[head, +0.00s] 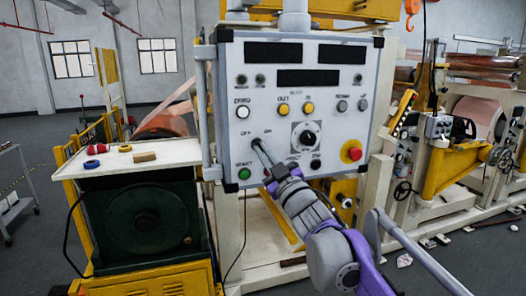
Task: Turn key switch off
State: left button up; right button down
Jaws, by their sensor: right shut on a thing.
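The control panel (225,120) is a light grey box facing me in the head view, with black displays, buttons and knobs. The key switch sits at the OFF and ON labels (256,133) on its left half. My right gripper (259,147) reaches up to that spot from the lower right, and its narrow fingers are shut on the key. The key and switch are mostly hidden behind the fingers, so I cannot tell which way the key points. My left gripper is not in view.
A green START button (244,174) is just below left of the gripper. A round selector knob (306,136) and a red emergency button (352,151) are to the right. A vertical grey handle (204,110) runs along the panel's left edge. A small table (112,166) with tape rolls stands left.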

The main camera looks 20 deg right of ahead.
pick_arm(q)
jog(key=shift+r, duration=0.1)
pick_arm(e)
jog(key=shift+n, duration=0.6)
jog(key=c, duration=1)
grip_release()
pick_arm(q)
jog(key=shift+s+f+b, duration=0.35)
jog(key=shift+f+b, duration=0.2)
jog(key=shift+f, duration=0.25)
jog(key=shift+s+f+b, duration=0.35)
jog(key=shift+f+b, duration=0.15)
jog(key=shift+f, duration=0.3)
pick_arm(e)
jog(key=shift+v, duration=5.4)
jog(key=shift+d, duration=0.15)
